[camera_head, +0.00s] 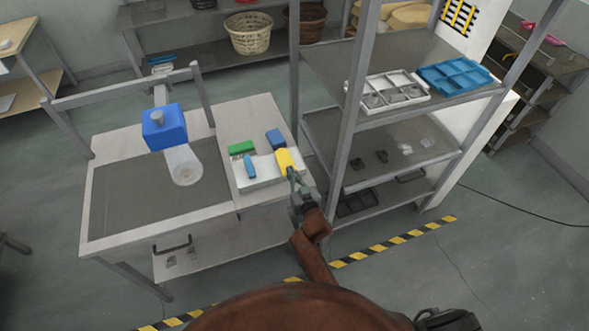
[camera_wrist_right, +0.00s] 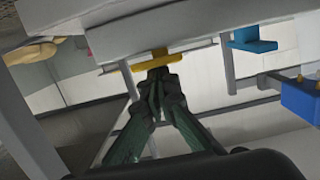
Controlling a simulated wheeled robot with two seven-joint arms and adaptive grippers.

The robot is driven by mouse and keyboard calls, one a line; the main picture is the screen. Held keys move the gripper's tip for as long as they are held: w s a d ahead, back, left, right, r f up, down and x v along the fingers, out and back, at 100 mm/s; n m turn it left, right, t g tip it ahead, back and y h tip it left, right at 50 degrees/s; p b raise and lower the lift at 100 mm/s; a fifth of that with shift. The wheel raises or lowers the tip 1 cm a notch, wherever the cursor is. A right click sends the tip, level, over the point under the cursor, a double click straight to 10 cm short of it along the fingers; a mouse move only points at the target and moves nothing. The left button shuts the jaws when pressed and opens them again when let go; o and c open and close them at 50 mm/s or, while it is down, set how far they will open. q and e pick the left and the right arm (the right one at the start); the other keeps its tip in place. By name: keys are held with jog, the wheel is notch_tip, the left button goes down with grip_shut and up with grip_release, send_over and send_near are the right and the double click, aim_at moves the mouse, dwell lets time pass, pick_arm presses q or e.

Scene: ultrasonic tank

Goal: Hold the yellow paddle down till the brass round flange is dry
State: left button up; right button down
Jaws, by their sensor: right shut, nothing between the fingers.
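The yellow paddle (camera_head: 284,159) is on the white control box at the right end of the bench. My right gripper (camera_head: 291,175) is shut and empty, with its tips at the paddle's near edge. In the right wrist view the closed fingertips (camera_wrist_right: 157,75) meet the yellow paddle (camera_wrist_right: 150,61) or are very close to it; I cannot tell how far it is pressed. A pale translucent cone spreads down from the blue head (camera_head: 164,127) to a small round brownish thing (camera_head: 186,173), perhaps the brass flange. Its wetness cannot be made out. My left gripper is not in view.
A blue paddle (camera_head: 249,166), a green block (camera_head: 241,147) and a blue block (camera_head: 276,137) are near the yellow paddle. A metal shelf post (camera_head: 294,90) rises close on the right. The shelf holds a white tray (camera_head: 424,97) and a blue tray (camera_head: 425,84).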

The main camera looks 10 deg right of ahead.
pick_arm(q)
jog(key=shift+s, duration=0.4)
pick_arm(e)
jog(key=shift+f, duration=0.1)
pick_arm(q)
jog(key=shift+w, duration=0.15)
pick_arm(e)
jog(key=shift+d, duration=0.1)
dwell(1.9)
dwell(0.7)
jog(key=shift+r+p, duration=0.55)
jog(key=shift+p, duration=0.05)
pick_arm(q)
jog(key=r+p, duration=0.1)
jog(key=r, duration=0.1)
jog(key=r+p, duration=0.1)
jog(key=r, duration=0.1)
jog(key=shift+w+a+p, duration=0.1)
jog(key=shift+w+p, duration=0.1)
jog(key=shift+p, duration=0.2)
pick_arm(e)
jog(key=s+d+r, duration=0.1)
jog(key=s+r, duration=0.2)
jog(key=s, duration=0.7)
jog(key=shift+s+r, duration=0.2)
jog(key=shift+s, duration=0.15)
